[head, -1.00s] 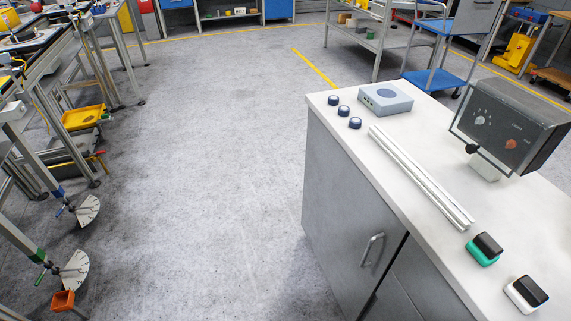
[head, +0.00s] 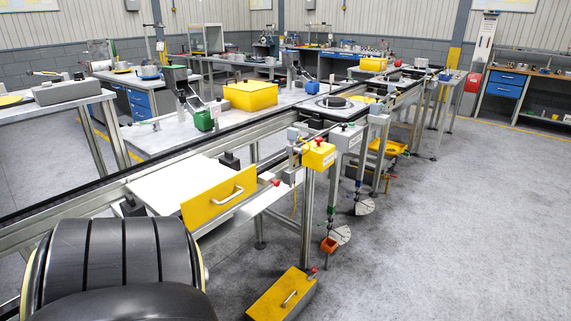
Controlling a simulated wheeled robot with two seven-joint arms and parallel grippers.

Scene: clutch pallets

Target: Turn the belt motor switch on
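The conveyor line (head: 150,173) runs from the lower left to the back right, with dark belts on metal rails. A yellow box (head: 318,157) with a red knob on top is mounted on its near side. I cannot tell whether either one is the belt motor switch, nor any switch position. Neither of my grippers is in view.
A yellow panel with a handle (head: 219,197) stands beside the line, and a yellow drawer-like box (head: 281,296) is low in front. An orange cup (head: 329,245) hangs below the rail. A yellow bin (head: 250,95) sits on the worktable. Grey floor (head: 455,230) is clear at right.

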